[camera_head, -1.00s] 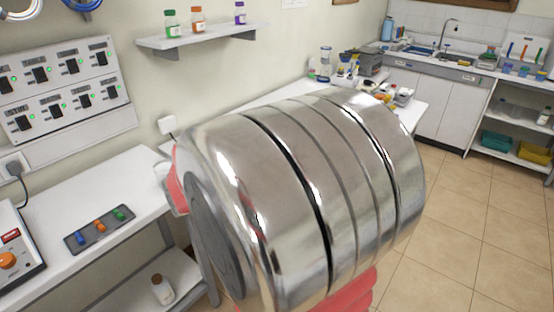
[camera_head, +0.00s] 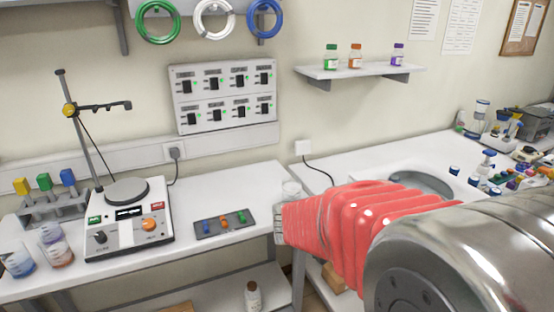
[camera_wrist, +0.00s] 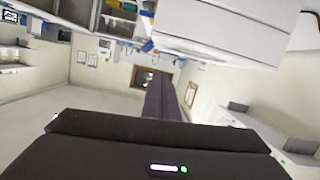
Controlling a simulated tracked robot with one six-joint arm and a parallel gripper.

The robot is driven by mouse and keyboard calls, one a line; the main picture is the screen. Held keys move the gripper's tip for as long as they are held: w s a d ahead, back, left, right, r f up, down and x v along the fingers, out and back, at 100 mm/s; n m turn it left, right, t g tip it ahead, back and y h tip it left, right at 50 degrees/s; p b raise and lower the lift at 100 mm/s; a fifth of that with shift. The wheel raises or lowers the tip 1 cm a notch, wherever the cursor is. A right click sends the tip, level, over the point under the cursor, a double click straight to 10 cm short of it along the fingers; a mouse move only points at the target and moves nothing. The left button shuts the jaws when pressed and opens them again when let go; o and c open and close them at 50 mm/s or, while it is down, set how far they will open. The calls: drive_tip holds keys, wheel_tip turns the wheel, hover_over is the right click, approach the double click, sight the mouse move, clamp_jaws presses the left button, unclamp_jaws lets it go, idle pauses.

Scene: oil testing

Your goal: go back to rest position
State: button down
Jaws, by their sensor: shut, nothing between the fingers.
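My gripper (camera_wrist: 165,80) shows in the wrist view as dark fingers closed together, pointing away from the camera, with nothing seen between them. My dark wrist housing with a white light and a green light fills the bottom of that view. In the head view, my arm's red ribbed sleeve and shiny metal link extend from the lower right toward the middle. The gripper's fingers cannot be made out there.
The left bench (camera_head: 190,195) holds a control device (camera_head: 130,222), a stand and a dark tray (camera_head: 220,223) with coloured pieces. A wall shelf (camera_head: 350,72) bears small bottles. The right bench carries several lab items at its far end. A brown-capped bottle (camera_head: 253,297) stands below.

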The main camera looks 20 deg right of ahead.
drive_tip(key=s+a+f+n+y, duration=0.5)
drive_tip(key=a+f+n+y, duration=0.3)
drive_tip(key=a+f+n, duration=0.35)
drive_tip(key=a+r+n+t+y, duration=0.3)
drive_tip(key=a, duration=0.7)
drive_tip(key=a+r+n+t+y, duration=0.3)
drive_tip(key=a+y, duration=0.1)
drive_tip(key=a, duration=0.6)
drive_tip(key=shift+r, duration=0.35)
drive_tip(key=shift+a, duration=0.15)
